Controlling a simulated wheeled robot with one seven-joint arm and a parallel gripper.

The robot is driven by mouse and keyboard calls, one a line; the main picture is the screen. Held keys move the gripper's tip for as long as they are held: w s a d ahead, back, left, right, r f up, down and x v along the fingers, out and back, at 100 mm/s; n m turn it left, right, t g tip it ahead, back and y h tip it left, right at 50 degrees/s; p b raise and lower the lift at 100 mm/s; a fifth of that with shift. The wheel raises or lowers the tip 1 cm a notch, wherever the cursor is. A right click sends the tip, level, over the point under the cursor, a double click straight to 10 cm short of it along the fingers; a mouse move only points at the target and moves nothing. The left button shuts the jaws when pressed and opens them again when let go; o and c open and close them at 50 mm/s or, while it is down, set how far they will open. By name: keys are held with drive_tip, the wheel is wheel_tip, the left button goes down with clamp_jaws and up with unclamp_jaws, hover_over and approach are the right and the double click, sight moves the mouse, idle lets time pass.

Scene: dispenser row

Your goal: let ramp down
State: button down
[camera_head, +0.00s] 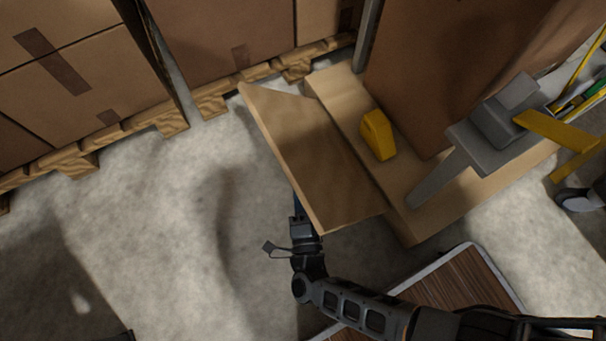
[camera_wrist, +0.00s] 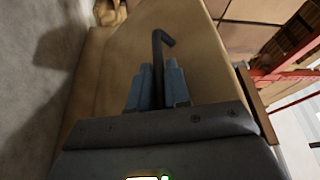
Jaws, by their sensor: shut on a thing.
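The ramp (camera_head: 310,165) is a light wooden panel at the left long side of a low wooden platform (camera_head: 338,92). It stands tilted up, its outer edge raised above the floor. In the wrist view the ramp (camera_wrist: 205,65) fills the middle. A black hooked handle (camera_wrist: 158,45) stands at its face between the blue fingers of my gripper (camera_wrist: 158,88), which are shut on it. In the head view my gripper (camera_head: 297,208) is at the ramp's outer side, near its lower end; its fingertips and the handle are mostly hidden behind the panel.
A yellow wedge-shaped block (camera_head: 378,135) sits on the platform beside a large brown box (camera_head: 430,70). Boxes on pallets (camera_head: 75,160) line the back left. A wood-topped table (camera_head: 465,285) is at the lower right. The concrete floor (camera_head: 150,230) left of the ramp is clear.

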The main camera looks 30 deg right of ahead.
drive_tip(key=shift+a+f+n, duration=0.3)
drive_tip(key=shift+f, duration=0.2)
drive_tip(key=c, duration=1.4)
unclamp_jaws()
drive_tip(key=shift+c, duration=0.2)
drive_tip(key=v, duration=0.8)
drive_tip(key=shift+s+f, duration=0.1)
drive_tip(key=shift+s, duration=0.05)
